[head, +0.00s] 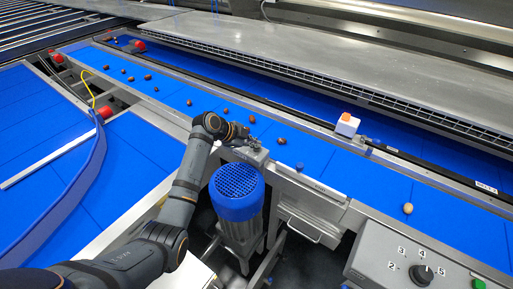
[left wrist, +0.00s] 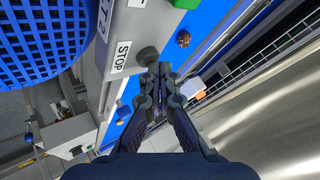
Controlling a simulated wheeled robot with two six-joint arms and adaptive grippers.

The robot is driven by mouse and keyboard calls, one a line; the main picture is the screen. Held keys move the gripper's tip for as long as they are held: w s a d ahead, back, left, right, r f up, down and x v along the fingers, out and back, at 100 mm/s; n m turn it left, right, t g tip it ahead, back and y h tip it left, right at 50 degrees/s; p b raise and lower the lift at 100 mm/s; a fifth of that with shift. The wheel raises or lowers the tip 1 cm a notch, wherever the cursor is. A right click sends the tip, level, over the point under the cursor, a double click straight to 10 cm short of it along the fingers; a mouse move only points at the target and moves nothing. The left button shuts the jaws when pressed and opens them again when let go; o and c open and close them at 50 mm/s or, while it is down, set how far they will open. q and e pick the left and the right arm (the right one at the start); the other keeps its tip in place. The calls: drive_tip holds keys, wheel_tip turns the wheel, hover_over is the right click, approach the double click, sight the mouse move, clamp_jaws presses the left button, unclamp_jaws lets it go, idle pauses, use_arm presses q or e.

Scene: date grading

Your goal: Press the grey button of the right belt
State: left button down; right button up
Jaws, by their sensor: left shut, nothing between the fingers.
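The grey button (left wrist: 147,55) shows in the left wrist view as a dark round knob beside a white STOP label (left wrist: 121,56). It sits on a box at the belt's edge, with a green button (left wrist: 186,3) farther along. My left gripper (left wrist: 160,68) is shut and empty, its fingertips right beside the grey button; I cannot tell whether they touch it. In the head view my left gripper (head: 252,143) is over the button box (head: 252,156), and the grey button is not distinguishable there. The right belt (head: 330,168) runs blue behind it. My right gripper is not in view.
A blue-capped motor (head: 237,189) stands just in front of the button box. Several brown dates lie on the belt. A white and orange unit (head: 347,124) stands at the belt's far side. A dial panel (head: 385,250) is at lower right.

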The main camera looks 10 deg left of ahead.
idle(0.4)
use_arm(q)
drive_tip(key=shift+r+p, duration=0.65)
drive_tip(key=shift+r, duration=0.15)
wheel_tip(320, 180, up, 5)
drive_tip(key=p, duration=0.4)
drive_tip(key=shift+r, duration=0.1)
idle(0.5)
